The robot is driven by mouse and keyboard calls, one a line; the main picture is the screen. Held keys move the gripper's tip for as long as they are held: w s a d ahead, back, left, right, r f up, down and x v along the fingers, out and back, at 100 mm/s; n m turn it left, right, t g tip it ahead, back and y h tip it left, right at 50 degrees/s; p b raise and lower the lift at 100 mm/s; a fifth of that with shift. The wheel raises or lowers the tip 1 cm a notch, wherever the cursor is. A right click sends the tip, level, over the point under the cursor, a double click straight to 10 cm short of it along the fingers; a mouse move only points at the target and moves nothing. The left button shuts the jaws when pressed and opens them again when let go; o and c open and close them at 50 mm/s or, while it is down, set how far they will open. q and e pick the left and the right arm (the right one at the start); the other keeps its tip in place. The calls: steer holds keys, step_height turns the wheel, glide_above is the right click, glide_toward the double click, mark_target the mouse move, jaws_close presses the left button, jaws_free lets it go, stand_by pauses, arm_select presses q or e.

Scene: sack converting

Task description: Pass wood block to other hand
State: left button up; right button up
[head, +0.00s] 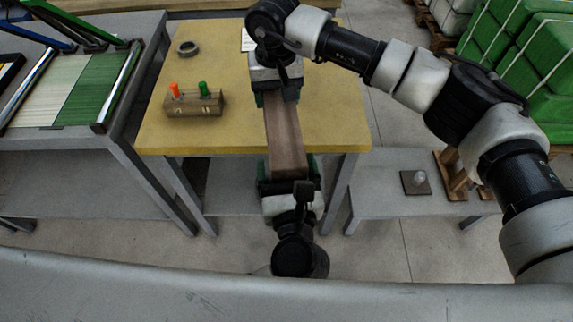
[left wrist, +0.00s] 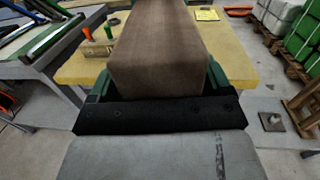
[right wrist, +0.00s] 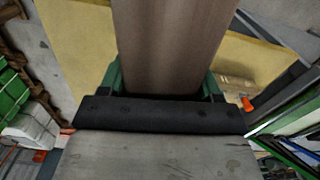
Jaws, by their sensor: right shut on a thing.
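The wood block (head: 284,135) is a long brown bar held out between my two grippers above the front edge of the yellow table. My right gripper (head: 276,96) is shut on its far end; the block also runs away from the jaws in the right wrist view (right wrist: 170,45). My left gripper (head: 288,172) is at the near end, with its green fingers on either side of the block and looking open. The left wrist view shows the block's end face (left wrist: 157,80) between these fingers. Any small gap there is hard to see.
The yellow table (head: 230,130) holds a wooden stand with orange and green pegs (head: 194,103) and a grey ring (head: 187,48). A grey bench (head: 60,140) with a screen frame is at the left. A low grey table (head: 385,190) and green bales (head: 515,50) are at the right.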

arm_select(q)
steer(key=c, duration=1.2)
arm_select(e)
steer(key=shift+r, duration=0.1)
arm_select(q)
steer(key=shift+r, duration=0.1)
arm_select(e)
steer(key=o, duration=1.5)
